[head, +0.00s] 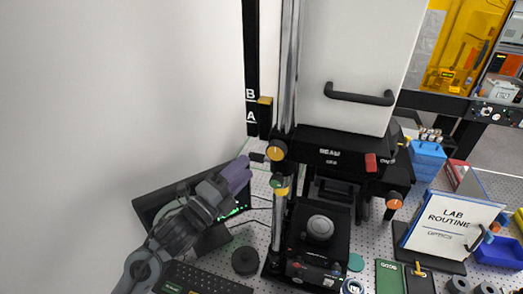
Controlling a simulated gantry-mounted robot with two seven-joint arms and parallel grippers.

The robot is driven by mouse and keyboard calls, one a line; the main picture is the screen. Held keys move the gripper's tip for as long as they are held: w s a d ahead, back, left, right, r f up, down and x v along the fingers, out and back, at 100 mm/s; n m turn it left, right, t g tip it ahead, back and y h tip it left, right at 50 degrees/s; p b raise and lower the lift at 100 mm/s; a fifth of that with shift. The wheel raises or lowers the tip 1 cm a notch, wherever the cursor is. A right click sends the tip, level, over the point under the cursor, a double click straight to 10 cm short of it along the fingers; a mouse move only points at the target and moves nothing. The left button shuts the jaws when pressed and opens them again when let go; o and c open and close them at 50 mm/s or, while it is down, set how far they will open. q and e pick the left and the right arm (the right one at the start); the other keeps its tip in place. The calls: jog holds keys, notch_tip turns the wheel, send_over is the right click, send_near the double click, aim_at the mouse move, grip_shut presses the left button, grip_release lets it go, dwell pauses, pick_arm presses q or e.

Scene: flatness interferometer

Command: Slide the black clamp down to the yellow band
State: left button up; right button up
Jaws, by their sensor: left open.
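The black clamp (287,140) sits around the chrome post (290,60), with an orange knob (277,150) on its front left. My left gripper (260,157), on a purple wrist, comes from the lower left and is open. Its small dark tips are just left of the orange knob; I cannot tell whether they touch it. My right gripper is not in view.
The white housing (360,60) with a black handle stands right of the post. A black stage with a round white part (320,228) lies below. A black rail marked A and B (251,80) rises behind. A black puck (245,260) and LAB ROUTINE binder (450,222) stand nearby.

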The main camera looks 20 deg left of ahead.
aim_at(253, 160)
pick_arm(q)
jog(key=p+x, duration=0.2)
jog(key=x, duration=0.4)
jog(key=shift+w+r, duration=0.1)
jog(key=shift+r, duration=0.05)
jog(key=shift+w+d, duration=0.3)
jog(key=shift+w, duration=0.2)
grip_shut()
